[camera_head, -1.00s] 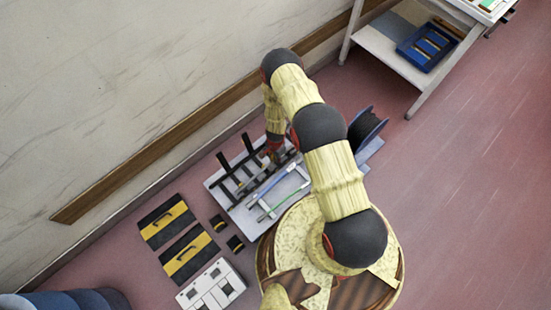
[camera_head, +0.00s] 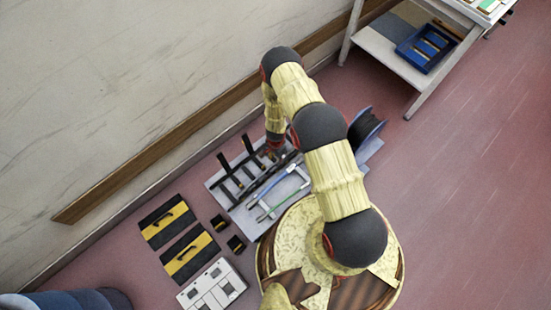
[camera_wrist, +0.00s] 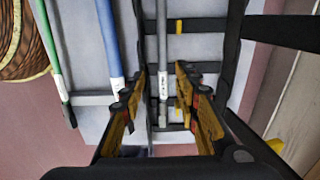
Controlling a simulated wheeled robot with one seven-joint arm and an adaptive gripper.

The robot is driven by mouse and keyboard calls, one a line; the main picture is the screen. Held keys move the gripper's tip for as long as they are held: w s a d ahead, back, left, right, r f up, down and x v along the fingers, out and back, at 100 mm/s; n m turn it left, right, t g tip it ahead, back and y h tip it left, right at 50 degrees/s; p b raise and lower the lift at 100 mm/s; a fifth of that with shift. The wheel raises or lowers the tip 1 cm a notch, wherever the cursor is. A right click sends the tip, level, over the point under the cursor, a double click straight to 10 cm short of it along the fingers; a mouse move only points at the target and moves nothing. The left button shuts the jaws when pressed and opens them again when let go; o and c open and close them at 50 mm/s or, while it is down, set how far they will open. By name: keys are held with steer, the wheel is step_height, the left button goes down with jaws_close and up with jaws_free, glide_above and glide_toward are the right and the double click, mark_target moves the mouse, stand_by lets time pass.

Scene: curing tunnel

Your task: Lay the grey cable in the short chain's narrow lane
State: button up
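The grey cable (camera_wrist: 162,45) runs lengthwise between my gripper's fingers in the wrist view, with a white printed label near the fingertips. My gripper (camera_wrist: 160,92) is open; its yellow-padded fingers stand apart on either side of the cable, with visible gaps. The short chain (camera_wrist: 195,67) has dark side rails and crossbars with yellow marks. The grey cable passes along its left part, beside a dark rail; I cannot tell how deep it sits in the narrow lane. In the head view my gripper (camera_head: 275,145) is partly hidden above the pale board (camera_head: 218,181).
A blue cable (camera_wrist: 107,35) and a green cable (camera_wrist: 51,45) lie left of the chain. Dark uprights (camera_head: 249,144) rise from the board. A cable reel (camera_head: 365,127) stands to its right. Black-yellow cases (camera_head: 190,253) and a white box (camera_head: 212,286) lie on the floor.

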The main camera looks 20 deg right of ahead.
steer(key=w+a+r+n+t+y+p, duration=0.1)
steer(key=w+r+n, duration=0.1)
steer(key=r, duration=1.5)
steer(key=w+a+r+n+t+p, duration=0.1)
steer(key=w+r+n+p, duration=0.15)
steer(key=r, duration=1.55)
steer(key=w+a+r+n+t+y+p, duration=0.1)
steer(key=w+a+r+n, duration=0.1)
steer(key=r, duration=1.5)
steer(key=s+r+n+t, duration=0.1)
steer(key=s+r+n, duration=0.1)
steer(key=s+r, duration=0.5)
steer(key=s+r+n, duration=0.1)
steer(key=s+r, duration=0.2)
steer(key=r, duration=0.8)
steer(key=s+d+r+n+h, duration=0.1)
steer(key=s+r, duration=0.3)
steer(key=s, duration=0.5)
steer(key=s+d+r+n+t+h, duration=0.1)
steer(key=s+d+r+n, duration=0.2)
steer(key=s, duration=0.6)
step_height(320, 180, up, 2)
steer(key=shift+r+t, duration=0.25)
steer(key=shift+t, duration=0.05)
steer(key=shift+o, duration=1.3)
steer(key=shift+w, duration=0.1)
